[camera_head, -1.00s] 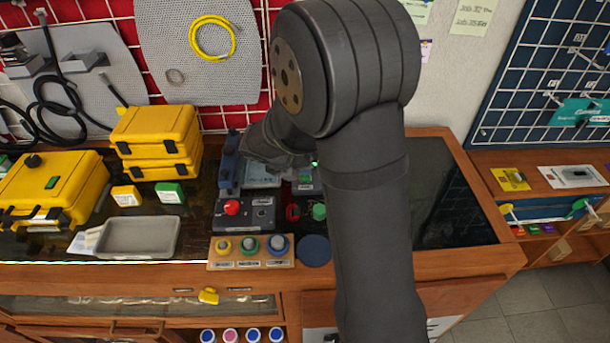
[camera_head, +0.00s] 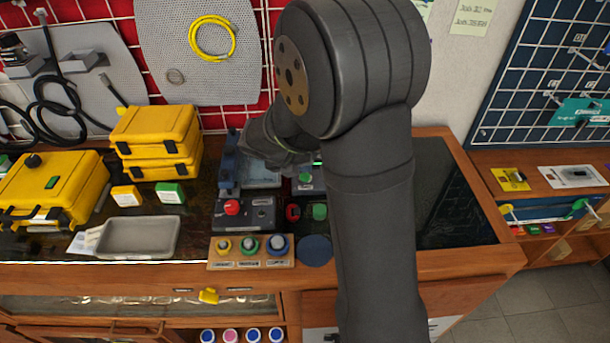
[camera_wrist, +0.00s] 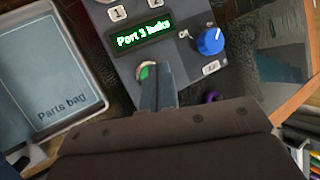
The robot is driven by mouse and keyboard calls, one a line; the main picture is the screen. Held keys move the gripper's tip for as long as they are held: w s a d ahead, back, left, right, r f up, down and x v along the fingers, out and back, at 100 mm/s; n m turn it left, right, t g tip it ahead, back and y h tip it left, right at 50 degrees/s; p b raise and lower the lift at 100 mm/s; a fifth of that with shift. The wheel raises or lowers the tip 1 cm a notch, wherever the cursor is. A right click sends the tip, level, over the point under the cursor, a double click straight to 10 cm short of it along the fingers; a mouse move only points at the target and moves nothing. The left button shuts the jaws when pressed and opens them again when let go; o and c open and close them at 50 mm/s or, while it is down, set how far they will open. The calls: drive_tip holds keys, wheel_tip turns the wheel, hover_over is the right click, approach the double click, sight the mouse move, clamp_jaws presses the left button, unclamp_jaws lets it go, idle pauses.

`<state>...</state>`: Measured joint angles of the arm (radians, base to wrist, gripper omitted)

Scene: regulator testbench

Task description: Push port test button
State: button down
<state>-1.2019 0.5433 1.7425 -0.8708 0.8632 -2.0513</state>
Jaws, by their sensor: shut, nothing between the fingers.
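The grey test box shows in the wrist view (camera_wrist: 180,75), with a lit display (camera_wrist: 145,36) reading "Port 3 leaks". A blue knob (camera_wrist: 210,41) sits to the right of the display, and port labels 1 and 2 are above it. A green button (camera_wrist: 145,70) lies below the display, partly covered by my gripper (camera_wrist: 155,82). My gripper is shut and empty, its tips at the button; I cannot tell whether they touch it. In the head view, my arm hides much of the box (camera_head: 304,187).
A tray marked "Parts bag" (camera_wrist: 97,100) is beside the box. In the head view, a box with a red knob (camera_head: 245,216), a rack of coloured knobs (camera_head: 222,264) and an empty grey tray (camera_head: 178,240) stand nearby. Yellow cases (camera_head: 155,130) are at left.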

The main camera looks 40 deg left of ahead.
drive_tip(key=shift+r, duration=0.15)
drive_tip(key=shift+r, duration=2.5)
drive_tip(key=shift+f, duration=0.15)
wheel_tip(320, 180, up, 4)
hover_over(303, 177)
